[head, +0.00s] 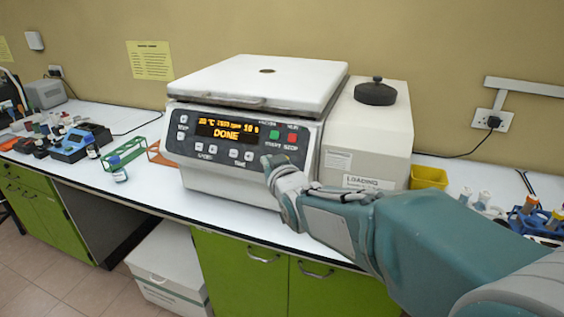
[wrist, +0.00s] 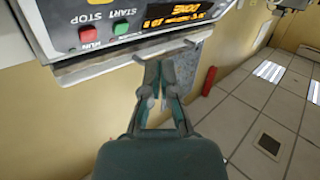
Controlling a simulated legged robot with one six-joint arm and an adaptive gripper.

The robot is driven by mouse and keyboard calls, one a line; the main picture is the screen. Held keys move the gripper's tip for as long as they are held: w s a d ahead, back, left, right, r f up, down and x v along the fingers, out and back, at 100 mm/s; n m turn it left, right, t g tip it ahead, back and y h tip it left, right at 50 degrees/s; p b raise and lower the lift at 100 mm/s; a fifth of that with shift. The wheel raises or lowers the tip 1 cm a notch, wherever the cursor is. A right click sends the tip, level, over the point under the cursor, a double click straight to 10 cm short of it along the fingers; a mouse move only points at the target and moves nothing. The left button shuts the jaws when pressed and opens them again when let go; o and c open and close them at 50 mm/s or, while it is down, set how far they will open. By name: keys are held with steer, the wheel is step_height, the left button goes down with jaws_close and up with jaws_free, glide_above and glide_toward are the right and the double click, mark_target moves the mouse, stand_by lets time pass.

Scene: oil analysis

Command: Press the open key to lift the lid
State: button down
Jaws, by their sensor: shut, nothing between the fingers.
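The white benchtop centrifuge (head: 258,75) stands on the bench with its lid down. Its dark front panel (head: 180,143) has an amber display (head: 226,129) reading DONE. A green key (head: 274,135) marked START and a red key (head: 292,137) marked STOP sit at the panel's right; both also show upside down in the wrist view. I cannot make out a label reading open. My gripper (head: 268,164) is shut and empty, its tips at the panel's lower right, below the green key. In the wrist view the gripper tips (wrist: 158,66) are near the panel edge; contact is unclear.
A white box marked LOADING (head: 369,130) with a black knob (head: 375,92) stands right of the centrifuge. A yellow bin (head: 428,177) and a blue tube rack (head: 535,221) are farther right. A green rack (head: 126,153) and bottles stand at left.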

steer(key=w+d+f, duration=0.2)
steer(key=w+f, duration=0.2)
steer(key=w, duration=0.2)
steer(key=shift+w+f, duration=0.2)
steer(key=shift+d, duration=0.1)
stand_by(1.3)
steer(key=shift+w+d+f, duration=0.15)
steer(key=shift+w, duration=0.1)
